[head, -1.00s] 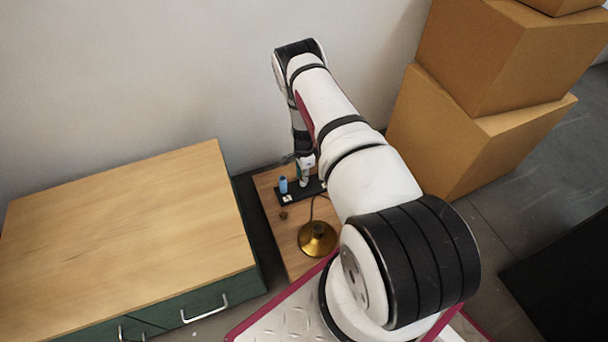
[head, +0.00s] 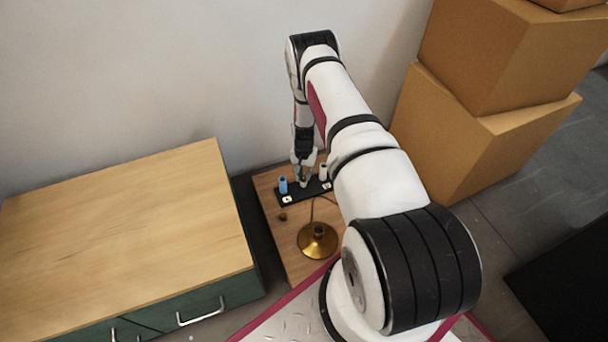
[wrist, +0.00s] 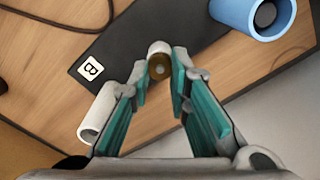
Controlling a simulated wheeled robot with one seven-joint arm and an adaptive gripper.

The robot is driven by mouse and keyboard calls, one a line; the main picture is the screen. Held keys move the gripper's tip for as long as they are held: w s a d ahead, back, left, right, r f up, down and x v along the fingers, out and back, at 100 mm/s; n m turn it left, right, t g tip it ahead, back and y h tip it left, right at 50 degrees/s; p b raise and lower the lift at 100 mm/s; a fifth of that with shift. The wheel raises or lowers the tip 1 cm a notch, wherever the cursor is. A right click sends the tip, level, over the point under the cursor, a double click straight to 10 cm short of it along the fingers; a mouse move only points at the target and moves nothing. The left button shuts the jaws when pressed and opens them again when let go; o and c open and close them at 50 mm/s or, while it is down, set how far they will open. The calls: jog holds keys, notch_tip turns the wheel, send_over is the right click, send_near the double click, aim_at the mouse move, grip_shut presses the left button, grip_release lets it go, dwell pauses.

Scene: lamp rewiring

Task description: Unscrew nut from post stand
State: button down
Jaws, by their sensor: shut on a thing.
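The black post stand (head: 319,187) lies on the small wooden table and carries an upright blue cylinder (head: 283,185) and a white cylinder (head: 323,171). My gripper (head: 304,183) points down over the stand, between the two cylinders. In the wrist view, my gripper (wrist: 161,72) has its teal-padded fingers closed at the tips around a small round brown piece with a pale rim, seemingly the nut (wrist: 159,66). The fingers partly hide it, and I cannot tell how it sits on the post. The blue cylinder (wrist: 253,14) and white cylinder (wrist: 98,118) are apart from the fingers.
A brass lamp base (head: 318,241) with a cable stands at the table's front. A small brown part (head: 283,216) lies left of it. A wooden-topped cabinet (head: 120,235) is at left, cardboard boxes (head: 480,130) at right, and the wall behind.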

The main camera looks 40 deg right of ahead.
jog(key=n, duration=0.6)
jog(key=shift+a, duration=0.1)
jog(key=shift+n, duration=0.4)
jog(key=n, duration=0.7)
jog(key=shift+a, duration=0.1)
jog(key=n, duration=0.4)
jog(key=shift+s+n, duration=0.1)
jog(key=shift+n, duration=0.2)
jog(key=n, duration=0.3)
jog(key=shift+a+n, duration=0.15)
jog(key=shift+n, duration=0.15)
